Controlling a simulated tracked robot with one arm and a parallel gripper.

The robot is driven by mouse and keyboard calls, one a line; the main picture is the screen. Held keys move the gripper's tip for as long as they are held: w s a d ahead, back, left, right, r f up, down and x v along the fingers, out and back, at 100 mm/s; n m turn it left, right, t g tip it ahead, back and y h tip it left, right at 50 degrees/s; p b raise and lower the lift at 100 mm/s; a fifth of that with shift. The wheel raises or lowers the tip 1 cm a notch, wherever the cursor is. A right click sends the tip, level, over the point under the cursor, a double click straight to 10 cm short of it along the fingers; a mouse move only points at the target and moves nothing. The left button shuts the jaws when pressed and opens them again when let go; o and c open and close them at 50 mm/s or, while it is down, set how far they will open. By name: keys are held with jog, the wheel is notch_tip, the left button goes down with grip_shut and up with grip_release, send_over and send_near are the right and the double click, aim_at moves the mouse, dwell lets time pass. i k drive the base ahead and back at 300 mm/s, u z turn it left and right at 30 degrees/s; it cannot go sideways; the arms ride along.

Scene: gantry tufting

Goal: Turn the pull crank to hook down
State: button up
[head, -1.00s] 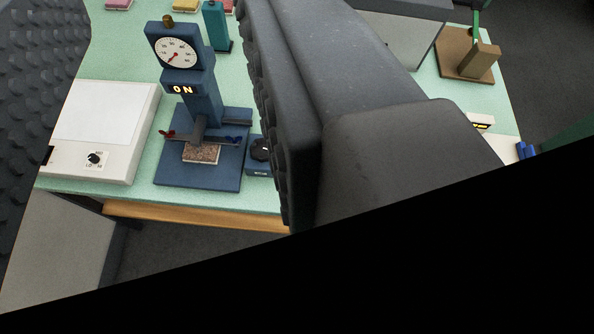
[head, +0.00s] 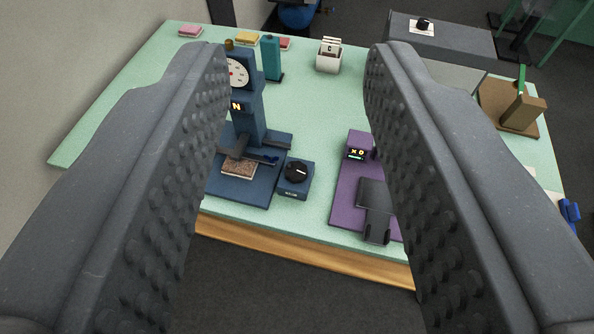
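A blue pull tester with a round dial (head: 238,72) stands on the green table, partly hidden behind my left finger. Its lit display is cut off, showing an "N". A crossbar (head: 262,158) sits low on its column, above a brown speckled sample (head: 239,168) on the blue base. Beside the base is a small blue box with a black round knob (head: 297,172), which looks like the pull crank; its label is too small to read. My gripper (head: 297,58) is wide open and empty, its two dark studded fingers framing the tester and knob, apart from the knob.
A purple device (head: 347,195) with a lit display and black plate stands right of the knob, partly behind my right finger. A teal block (head: 272,58), a white card holder (head: 329,55) and colored pads lie behind. A wooden stand (head: 510,105) is at right. The green table (head: 310,110) is clear mid-back.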

aim_at(296, 172)
jog(key=k, duration=1.3)
jog(key=u, duration=0.5)
jog(key=i, duration=2.1)
jog(key=z, duration=0.45)
